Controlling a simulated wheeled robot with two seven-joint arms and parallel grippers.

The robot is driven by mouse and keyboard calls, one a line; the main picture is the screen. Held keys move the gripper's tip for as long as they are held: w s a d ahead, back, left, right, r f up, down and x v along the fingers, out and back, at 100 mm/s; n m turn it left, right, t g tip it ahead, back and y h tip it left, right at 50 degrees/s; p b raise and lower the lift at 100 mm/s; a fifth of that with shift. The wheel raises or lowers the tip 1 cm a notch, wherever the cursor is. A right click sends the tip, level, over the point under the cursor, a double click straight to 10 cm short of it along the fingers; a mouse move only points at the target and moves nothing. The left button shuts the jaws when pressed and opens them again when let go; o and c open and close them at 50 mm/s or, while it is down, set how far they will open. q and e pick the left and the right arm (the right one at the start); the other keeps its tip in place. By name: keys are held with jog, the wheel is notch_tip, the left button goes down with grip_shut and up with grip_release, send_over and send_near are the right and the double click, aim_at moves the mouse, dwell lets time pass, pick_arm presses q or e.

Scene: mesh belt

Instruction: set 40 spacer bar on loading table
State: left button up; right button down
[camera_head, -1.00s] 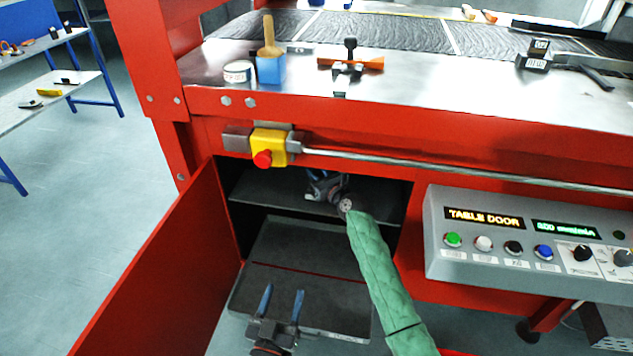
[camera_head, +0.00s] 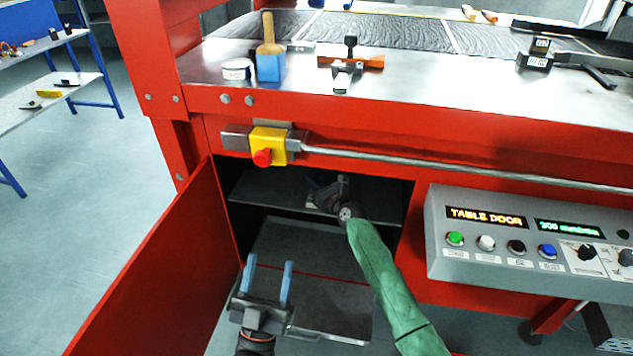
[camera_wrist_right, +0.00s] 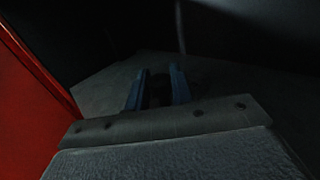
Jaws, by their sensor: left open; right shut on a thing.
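My right gripper (camera_head: 322,192) reaches into the open cabinet under the table, at the upper shelf, and is mostly in shadow. In the right wrist view its blue fingers (camera_wrist_right: 158,90) are closed around a small dark thing (camera_wrist_right: 160,92); I cannot tell whether it is the 40 spacer bar. My left gripper (camera_head: 268,275) is open and empty, fingers up, in front of the cabinet's lower part. The steel loading table (camera_head: 450,85) is above the cabinet. No spacer bar can be made out on it.
The red cabinet door (camera_head: 160,270) stands open at left. On the table are a white tin (camera_head: 237,70), a blue block with a wooden handle (camera_head: 270,65), an orange-and-black tool (camera_head: 350,63) and a dark block (camera_head: 537,55). A control panel (camera_head: 530,235) juts out at right.

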aim_at(319, 183)
pick_arm(q)
jog(key=shift+s+r, duration=0.15)
jog(key=shift+r, duration=0.05)
dwell(0.3)
pick_arm(e)
jog(key=c, duration=1.2)
grip_release()
jog(key=shift+f, duration=0.1)
pick_arm(q)
jog(key=shift+s+a+r+t, duration=0.15)
jog(key=shift+r+t, duration=0.15)
jog(key=shift+r, duration=0.3)
jog(key=shift+f, duration=0.15)
pick_arm(e)
jog(key=v, duration=0.4)
jog(key=shift+s+d+p, duration=0.1)
jog(key=shift+p, duration=0.3)
jog(key=p+v, duration=0.1)
jog(key=v, duration=0.6)
pick_arm(q)
notch_tip(319, 183, down, 19)
jog(key=w+d+g+y, duration=0.1)
jog(key=w+g, duration=0.1)
jog(key=g, duration=0.5)
jog(key=shift+w+d+f+y, duration=0.15)
jog(key=shift+w+d+y, duration=0.15)
jog(key=shift+w+d, duration=0.1)
pick_arm(e)
jog(key=shift+s+d, duration=0.1)
jog(key=shift+s, duration=0.25)
